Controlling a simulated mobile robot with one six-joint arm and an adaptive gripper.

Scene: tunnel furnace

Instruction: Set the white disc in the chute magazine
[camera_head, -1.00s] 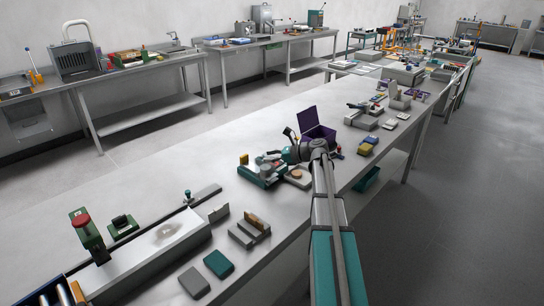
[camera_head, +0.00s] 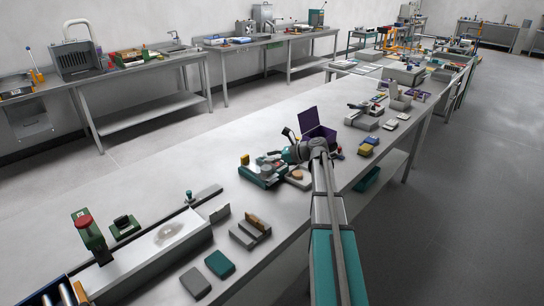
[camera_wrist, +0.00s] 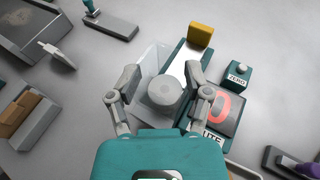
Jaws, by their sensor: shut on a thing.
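In the wrist view my gripper (camera_wrist: 165,82) is shut on the white disc (camera_wrist: 171,97), a thick, pale grey-white round piece between the two fingers. It is over a teal fixture (camera_wrist: 185,58) with a pale channel, a yellow block at its far end and a clear plate to the left; I take this for the chute magazine. The disc and fingers hide part of it, and I cannot tell whether the disc touches it.
A teal "ZERO" button box (camera_wrist: 237,74) and a dark pad with a red ring (camera_wrist: 214,108) stand close on the right. An open purple box (camera_head: 318,131) is behind my wrist. Bare bench shows left of the fixture.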

